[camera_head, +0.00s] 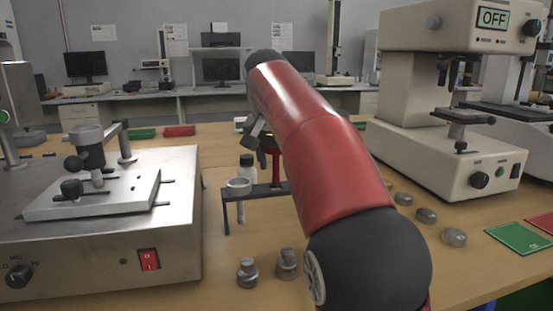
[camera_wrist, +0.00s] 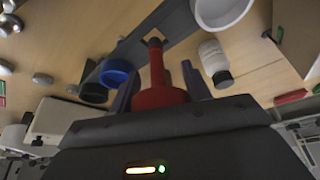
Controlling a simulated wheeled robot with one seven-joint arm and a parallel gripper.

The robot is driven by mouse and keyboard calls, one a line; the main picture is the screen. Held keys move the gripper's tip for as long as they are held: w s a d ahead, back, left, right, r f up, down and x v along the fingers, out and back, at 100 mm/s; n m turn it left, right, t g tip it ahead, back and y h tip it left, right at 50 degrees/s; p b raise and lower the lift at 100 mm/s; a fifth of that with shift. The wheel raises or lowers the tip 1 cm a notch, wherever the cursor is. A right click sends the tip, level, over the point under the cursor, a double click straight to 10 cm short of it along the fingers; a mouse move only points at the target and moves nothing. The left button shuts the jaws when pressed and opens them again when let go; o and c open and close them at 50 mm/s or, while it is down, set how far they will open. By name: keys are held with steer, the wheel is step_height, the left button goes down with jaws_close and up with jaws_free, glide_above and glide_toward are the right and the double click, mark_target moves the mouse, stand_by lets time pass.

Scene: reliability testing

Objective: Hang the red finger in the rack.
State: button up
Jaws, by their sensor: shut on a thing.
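The red finger (camera_wrist: 157,72) shows in the wrist view as a thin red stem with a wider red base and a dark tip. My gripper (camera_wrist: 161,78) is shut on it, one dark jaw on each side. The rack (camera_head: 265,190) is a dark raised bar on legs, left of my arm in the head view. It also shows in the wrist view (camera_wrist: 176,27), where the finger's tip overlaps the bar. I cannot tell whether they touch. In the head view my gripper (camera_head: 262,140) is above the rack's right part, partly hidden by my arm.
A metal machine (camera_head: 100,230) is left, a microscope-like tester (camera_head: 410,150) right. Small metal weights (camera_head: 287,264) stand in front.

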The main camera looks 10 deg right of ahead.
mark_target(277, 186)
steer(key=shift+f+b, duration=0.8)
steer(key=shift+f, duration=0.45)
steer(key=shift+f, duration=0.1)
steer(key=shift+f+b, duration=0.3)
steer(key=shift+f, duration=0.05)
steer(key=shift+s+a+f+b, duration=0.1)
steer(key=shift+s+f+b, duration=0.1)
steer(key=shift+f+b, duration=1.1)
steer(key=shift+f, duration=0.4)
steer(key=shift+s+f+b, duration=0.15)
steer(key=shift+f+b, duration=0.55)
steer(key=shift+f, duration=0.3)
steer(key=shift+s+f+b, duration=0.15)
steer(key=shift+f+b, duration=0.5)
steer(key=shift+f, duration=0.3)
steer(key=shift+r, duration=0.1)
steer(key=r+p, duration=0.4)
steer(key=p, duration=0.1)
steer(key=r+p, duration=0.2)
steer(key=shift+w+r, duration=0.25)
steer(key=shift+w, duration=0.05)
steer(key=shift+r+p, duration=0.85)
